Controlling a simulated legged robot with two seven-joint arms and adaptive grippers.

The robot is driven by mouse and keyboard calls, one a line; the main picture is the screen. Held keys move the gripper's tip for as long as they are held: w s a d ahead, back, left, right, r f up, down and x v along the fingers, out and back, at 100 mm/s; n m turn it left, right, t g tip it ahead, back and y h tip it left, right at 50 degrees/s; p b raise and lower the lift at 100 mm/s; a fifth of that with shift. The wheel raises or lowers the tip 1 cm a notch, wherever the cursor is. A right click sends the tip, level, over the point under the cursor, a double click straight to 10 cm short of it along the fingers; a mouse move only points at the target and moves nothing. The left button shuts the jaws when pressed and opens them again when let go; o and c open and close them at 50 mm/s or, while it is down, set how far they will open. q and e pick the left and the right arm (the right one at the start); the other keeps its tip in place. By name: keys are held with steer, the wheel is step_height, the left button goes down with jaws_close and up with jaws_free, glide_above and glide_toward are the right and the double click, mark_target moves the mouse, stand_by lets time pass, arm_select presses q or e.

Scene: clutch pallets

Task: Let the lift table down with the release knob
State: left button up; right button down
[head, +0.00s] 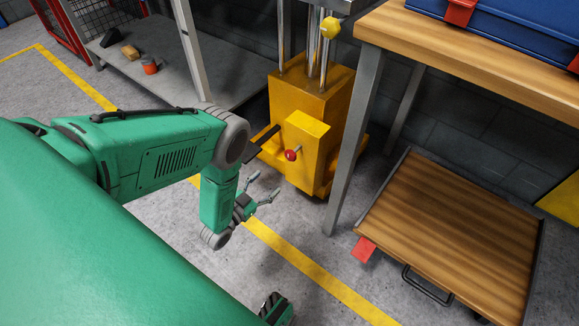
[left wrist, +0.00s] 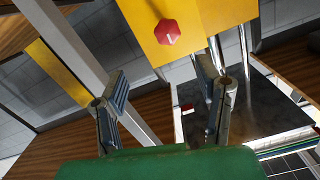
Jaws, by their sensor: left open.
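The yellow lift table (head: 310,95) stands on the floor at the centre of the head view, with bright upright rods above its base. A red knob (head: 291,155) sits on the front of its yellow box. My left gripper (head: 266,188) is open and empty, below and left of this knob and apart from it. In the left wrist view the red knob (left wrist: 168,32) shows beyond the open fingers (left wrist: 163,85), near the top of the picture. A yellow knob (head: 330,27) shows higher up. A dark ribbed end (head: 275,308) at the bottom may be my right gripper, mostly hidden.
A wooden workbench (head: 480,60) bearing a blue case (head: 510,25) stands at the right, its grey leg (head: 352,145) close to the lift. A low wood-topped cart (head: 455,235) is below it. A grey shelf (head: 155,75) stands left. A dark pedal (head: 262,143) juts from the lift.

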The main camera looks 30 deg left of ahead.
arm_select(q)
steer(key=b, duration=0.3)
glide_toward(288, 158)
steer(key=w, duration=0.3)
steer(key=shift+t, duration=0.3)
steer(key=w, duration=0.2)
steer(key=w+b, duration=0.1)
steer(key=w, duration=0.1)
steer(key=w+d+b, duration=0.1)
steer(key=w, duration=0.1)
steer(key=shift+w, duration=0.6)
steer(key=shift+a+f, duration=0.15)
steer(key=shift+a, duration=0.1)
steer(key=shift+w+d, duration=0.1)
steer(key=c, duration=1)
steer(key=shift+d, duration=0.1)
steer(key=shift+c, duration=0.8)
arm_select(e)
step_height(288, 158, down, 6)
steer(key=shift+a+r, duration=0.1)
